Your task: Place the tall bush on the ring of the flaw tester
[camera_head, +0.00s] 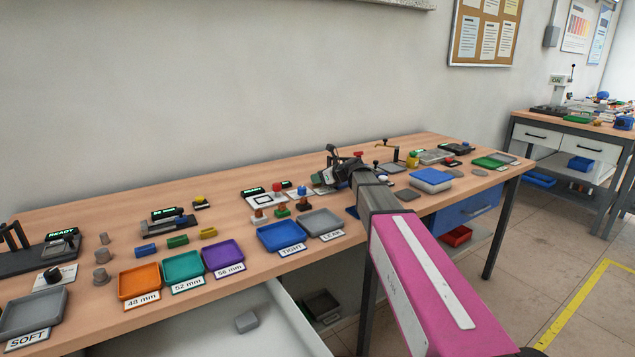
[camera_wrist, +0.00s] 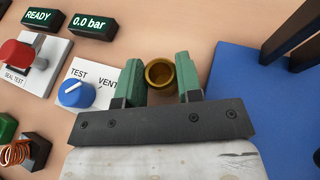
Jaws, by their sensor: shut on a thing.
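My gripper (camera_wrist: 160,78) is shut on a brass-coloured hollow bush (camera_wrist: 159,74), which sits between its two green fingers in the wrist view. The bush's round open top faces the camera; its height and underside are hidden. In the head view my gripper (camera_head: 338,168) is over the middle-right of the bench, and the bush cannot be made out there. I cannot tell which device is the flaw tester, and no ring is clearly visible.
Left of my gripper are a TEST/VENT panel with a blue knob (camera_wrist: 75,93), a red-topped seal tester (camera_wrist: 15,56) and two displays (camera_wrist: 92,24). A blue plate (camera_wrist: 240,90) with dark posts is close on the right. Blue (camera_head: 280,237) and grey (camera_head: 320,223) trays line the front edge.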

